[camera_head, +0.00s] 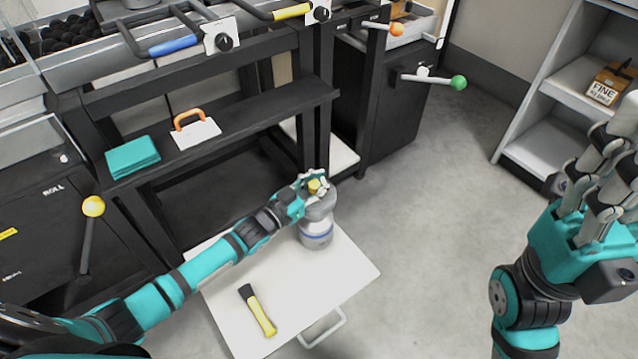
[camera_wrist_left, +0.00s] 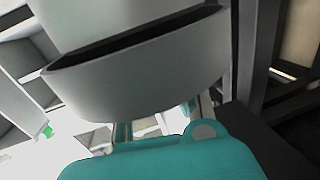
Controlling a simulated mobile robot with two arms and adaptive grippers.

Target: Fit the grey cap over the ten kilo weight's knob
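A grey weight (camera_head: 316,234) with a blue band stands upright on the white cart top (camera_head: 345,275) in the head view. My left gripper (camera_head: 313,186) is at its top, with its fingers around a small yellow piece. Whether they press on it cannot be told. In the left wrist view a large grey round body (camera_wrist_left: 150,75) with a dark groove fills the space ahead of my teal left hand. I cannot make out the grey cap separately from the weight, and no bare knob shows. My right gripper (camera_head: 598,165) is raised at the right, fingers apart and empty.
A yellow-and-black tool (camera_head: 258,310) lies on the cart top, near its front. A black shelf (camera_head: 250,110) behind holds a teal folded cloth (camera_head: 132,157) and an orange-handled white item (camera_head: 195,132). A grey shelf unit (camera_head: 550,115) stands at the right; the floor between is clear.

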